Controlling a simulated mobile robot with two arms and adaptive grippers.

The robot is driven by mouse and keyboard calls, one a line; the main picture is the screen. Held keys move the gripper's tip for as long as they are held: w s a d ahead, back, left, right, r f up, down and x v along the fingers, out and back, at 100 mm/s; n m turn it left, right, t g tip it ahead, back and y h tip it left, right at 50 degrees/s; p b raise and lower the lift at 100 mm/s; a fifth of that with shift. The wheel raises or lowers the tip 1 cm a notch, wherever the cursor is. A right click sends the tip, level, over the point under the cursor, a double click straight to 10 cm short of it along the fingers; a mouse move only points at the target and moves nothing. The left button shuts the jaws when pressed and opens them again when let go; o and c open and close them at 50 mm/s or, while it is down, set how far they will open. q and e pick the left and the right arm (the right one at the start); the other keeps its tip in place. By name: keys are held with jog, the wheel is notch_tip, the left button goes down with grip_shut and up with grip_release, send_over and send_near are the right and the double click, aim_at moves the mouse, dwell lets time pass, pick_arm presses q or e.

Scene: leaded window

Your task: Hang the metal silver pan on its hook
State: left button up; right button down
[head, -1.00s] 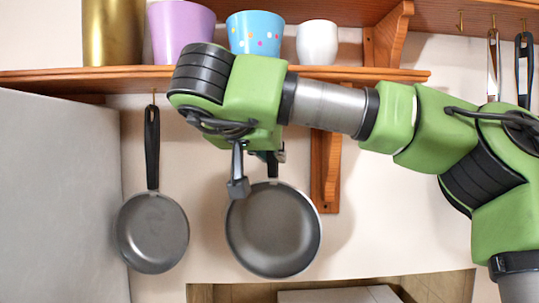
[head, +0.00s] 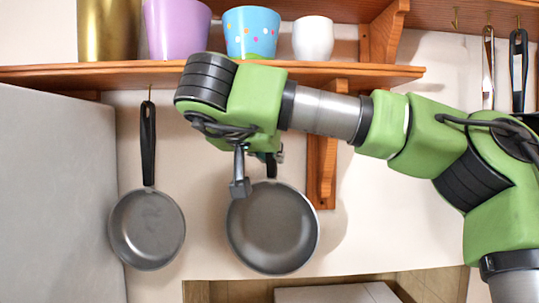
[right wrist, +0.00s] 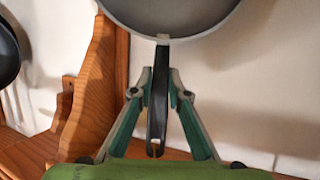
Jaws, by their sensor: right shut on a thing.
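The silver metal pan (head: 272,230) hangs with its bowl down, in front of the wall below the shelf. My right gripper (head: 257,180) is shut on its black handle, with a finger just above the bowl. The right wrist view shows the bowl (right wrist: 172,14) at the top and the handle (right wrist: 158,100) between the two fingers of the gripper (right wrist: 161,84). In the head view my arm hides the upper handle and the shelf edge behind it, and I see no hook above this pan. My left gripper is not in view.
A smaller grey pan (head: 147,230) hangs from a hook (head: 150,92) to the left. The wooden shelf (head: 130,76) holds a purple pot (head: 178,28), a dotted blue cup (head: 250,32) and a white cup (head: 313,38). A wooden bracket (head: 323,165) stands close right of the held pan.

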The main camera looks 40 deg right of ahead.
jog(key=shift+r, duration=0.1)
jog(key=c, duration=1.9)
grip_release()
jog(key=o, duration=1.2)
jog(key=v, duration=1)
